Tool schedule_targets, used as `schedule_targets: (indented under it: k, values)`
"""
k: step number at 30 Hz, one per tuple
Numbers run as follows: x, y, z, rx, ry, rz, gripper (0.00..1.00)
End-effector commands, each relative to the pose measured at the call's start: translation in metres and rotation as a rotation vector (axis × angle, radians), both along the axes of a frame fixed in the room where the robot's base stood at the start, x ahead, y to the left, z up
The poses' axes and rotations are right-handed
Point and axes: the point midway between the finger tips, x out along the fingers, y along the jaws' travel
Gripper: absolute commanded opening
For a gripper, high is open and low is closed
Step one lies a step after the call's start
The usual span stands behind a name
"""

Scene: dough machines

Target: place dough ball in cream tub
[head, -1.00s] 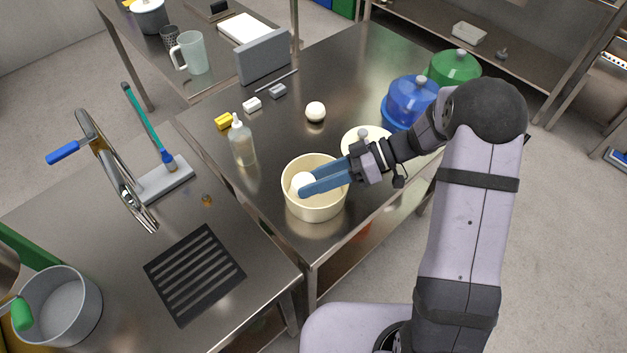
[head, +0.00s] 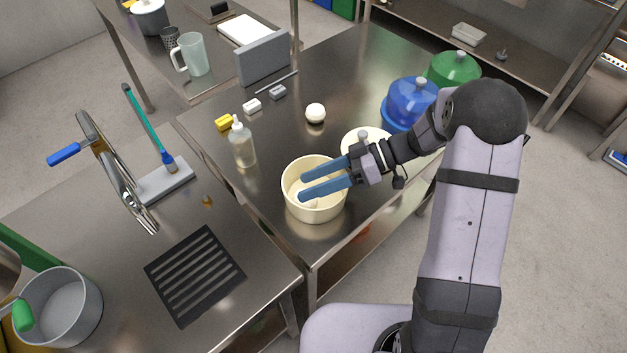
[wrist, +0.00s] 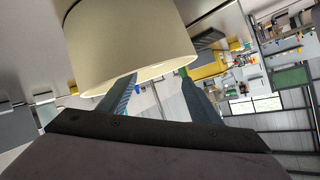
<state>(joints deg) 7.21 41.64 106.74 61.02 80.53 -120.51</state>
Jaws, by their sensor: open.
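The cream tub (head: 314,212) stands on the steel table near its front corner. My gripper (head: 303,187) is over the tub's opening with its blue fingers spread apart and nothing between them. A white dough ball (head: 311,204) is inside the tub, low down and partly hidden by the near finger. Another white dough ball (head: 315,113) sits on the table behind the tub. In the wrist view the tub's outer wall (wrist: 130,45) fills the upper left, with the fingers (wrist: 160,92) reaching toward its rim.
A clear squeeze bottle (head: 242,146) stands left of the tub. A pale round lid (head: 362,140) lies right behind it, near the blue domed container (head: 410,100) and the green one (head: 455,68). Small yellow, white and grey blocks lie farther back. The table's middle is mostly clear.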

Motion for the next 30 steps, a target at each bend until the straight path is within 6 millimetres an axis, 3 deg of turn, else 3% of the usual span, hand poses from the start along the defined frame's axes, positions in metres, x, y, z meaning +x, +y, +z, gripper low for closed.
schedule_targets:
  k: [3, 18, 30]
  values:
    - [0.002, -0.004, 0.009, 0.0, -0.003, -0.002, 0.58]
    - [0.021, -0.088, 0.041, -0.001, -0.003, -0.003, 0.58]
    - [0.025, -0.108, 0.053, 0.0, 0.0, 0.0, 0.58]
